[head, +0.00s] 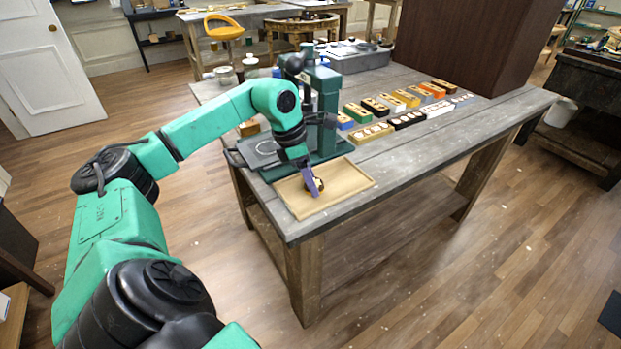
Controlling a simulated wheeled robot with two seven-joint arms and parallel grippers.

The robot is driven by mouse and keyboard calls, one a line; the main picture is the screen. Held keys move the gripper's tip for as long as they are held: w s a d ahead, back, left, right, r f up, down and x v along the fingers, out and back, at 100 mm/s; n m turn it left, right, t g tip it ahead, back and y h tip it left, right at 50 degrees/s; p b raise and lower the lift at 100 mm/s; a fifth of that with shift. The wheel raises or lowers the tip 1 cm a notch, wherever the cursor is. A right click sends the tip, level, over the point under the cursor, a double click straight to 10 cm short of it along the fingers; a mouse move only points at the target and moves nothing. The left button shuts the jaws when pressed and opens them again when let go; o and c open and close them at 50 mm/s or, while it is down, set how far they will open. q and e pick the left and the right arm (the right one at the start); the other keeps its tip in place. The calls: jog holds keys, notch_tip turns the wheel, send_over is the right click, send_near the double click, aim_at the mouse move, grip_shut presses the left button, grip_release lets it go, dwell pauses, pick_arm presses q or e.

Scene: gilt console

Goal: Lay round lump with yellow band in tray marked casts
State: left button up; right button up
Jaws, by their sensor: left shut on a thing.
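My left gripper (313,184) reaches down over a shallow light-wood tray (345,187) at the near left corner of the workbench. It is shut on a small dark round lump (319,187) with a yellowish part showing. The lump is at the left half of the tray, at or just above its floor; I cannot tell whether it touches. The fingers hide much of the lump. No lettering on the tray can be read from here. My right gripper is not in view.
A green press (326,115) stands just behind the tray, close to my left wrist. A grey plate (261,152) lies left of it. Rows of coloured blocks (384,106) line the bench (450,137) to the right. The bench front between is clear.

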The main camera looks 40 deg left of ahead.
pick_arm(q)
jog(key=o, duration=1.3)
jog(key=shift+o, duration=0.2)
jog(key=shift+r, duration=0.1)
jog(key=shift+a+r, duration=0.1)
jog(key=shift+r, duration=0.25)
jog(key=p+v, duration=0.1)
jog(key=v, duration=1)
jog(key=shift+s+p, duration=0.15)
jog(key=shift+p, duration=0.15)
jog(key=shift+r, duration=0.1)
